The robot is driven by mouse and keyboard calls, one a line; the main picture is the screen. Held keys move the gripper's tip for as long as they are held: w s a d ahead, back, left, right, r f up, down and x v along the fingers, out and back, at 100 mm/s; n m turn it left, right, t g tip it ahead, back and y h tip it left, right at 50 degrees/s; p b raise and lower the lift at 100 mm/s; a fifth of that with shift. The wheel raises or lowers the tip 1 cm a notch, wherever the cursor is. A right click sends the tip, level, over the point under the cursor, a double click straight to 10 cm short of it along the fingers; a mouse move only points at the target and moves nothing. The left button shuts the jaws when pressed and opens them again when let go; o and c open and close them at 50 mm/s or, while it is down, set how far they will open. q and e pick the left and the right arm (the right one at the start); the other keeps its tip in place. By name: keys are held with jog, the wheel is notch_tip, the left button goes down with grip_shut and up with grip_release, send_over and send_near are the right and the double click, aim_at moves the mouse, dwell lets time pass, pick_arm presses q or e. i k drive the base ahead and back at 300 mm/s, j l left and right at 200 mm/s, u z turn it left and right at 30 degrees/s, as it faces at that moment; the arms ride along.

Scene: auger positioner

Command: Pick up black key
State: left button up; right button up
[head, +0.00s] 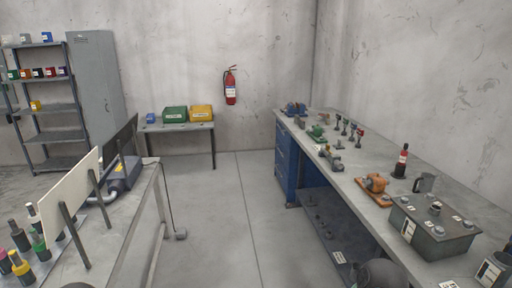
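Neither of my grippers shows in the head view. Only dark rounded parts, likely of my arms, show at the bottom edge.
A cream panel (70,192) on dark posts and a grey motor-like unit (124,174) stand on the left bench. The right workbench (345,180) holds tools, a grey box (432,232) and a mug.

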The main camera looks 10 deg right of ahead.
aim_at(338, 116)
jog(key=i+z, duration=0.1)
jog(key=i, duration=1.85)
jog(key=i+z, duration=0.45)
jog(key=i+j+z, duration=0.4)
jog(key=i, duration=0.15)
jog(key=i+j+z, duration=0.3)
jog(key=i+z, duration=0.15)
jog(key=i, duration=0.05)
